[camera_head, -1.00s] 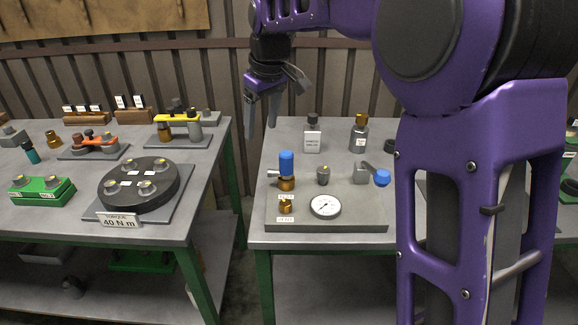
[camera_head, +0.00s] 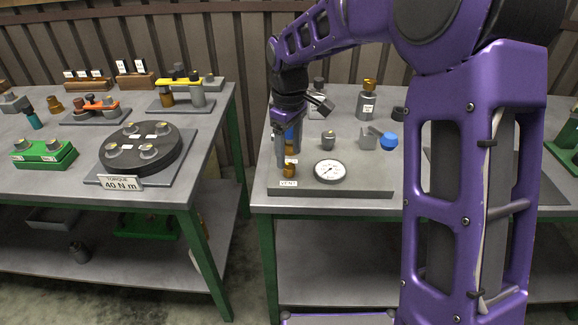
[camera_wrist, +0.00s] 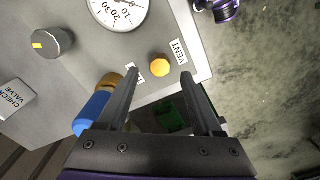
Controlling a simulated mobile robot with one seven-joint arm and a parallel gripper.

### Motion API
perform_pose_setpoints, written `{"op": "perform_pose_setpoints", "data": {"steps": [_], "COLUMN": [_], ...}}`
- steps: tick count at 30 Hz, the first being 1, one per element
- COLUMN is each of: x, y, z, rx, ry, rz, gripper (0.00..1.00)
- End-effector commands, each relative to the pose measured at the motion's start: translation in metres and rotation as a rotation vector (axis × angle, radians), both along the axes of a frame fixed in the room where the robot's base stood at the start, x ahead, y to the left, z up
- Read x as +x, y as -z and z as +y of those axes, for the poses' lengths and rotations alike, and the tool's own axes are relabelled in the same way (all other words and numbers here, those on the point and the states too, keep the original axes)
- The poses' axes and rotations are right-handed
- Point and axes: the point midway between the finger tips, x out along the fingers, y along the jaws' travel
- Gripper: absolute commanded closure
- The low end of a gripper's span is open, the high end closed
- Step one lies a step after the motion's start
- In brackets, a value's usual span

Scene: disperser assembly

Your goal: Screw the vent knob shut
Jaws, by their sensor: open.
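The vent knob (camera_wrist: 159,65) is a small brass, many-sided knob beside a VENT label (camera_wrist: 178,51) on the grey panel. In the wrist view it lies just beyond and between my fingertips. In the head view the knob (camera_head: 290,171) is partly hidden by my gripper (camera_head: 283,158). My gripper is open and points down over the left part of the panel. In the wrist view its two fingers (camera_wrist: 160,78) are spread and hold nothing. I cannot tell the exact gap between fingertips and knob.
A blue-handled brass valve (camera_wrist: 95,117) stands close by the left finger in the wrist view. A pressure gauge (camera_head: 330,170), a grey knob (camera_head: 328,138) and a blue-ended lever (camera_head: 388,141) share the panel (camera_head: 365,185).

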Motion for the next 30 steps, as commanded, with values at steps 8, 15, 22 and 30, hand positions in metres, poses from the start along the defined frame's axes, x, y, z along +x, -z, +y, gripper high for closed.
{"op": "perform_pose_setpoints", "data": {"steps": [8,15,22,30], "x": [0.000,0.000,0.000,0.000], "y": [0.035,0.039,0.039,0.039], "z": [0.000,0.000,0.000,0.000], "rx": [0.000,0.000,0.000,0.001], "ry": [0.000,0.000,0.000,0.000], "rz": [0.000,0.000,0.000,-0.001], "gripper": [0.33,0.33,0.53,1.00]}}
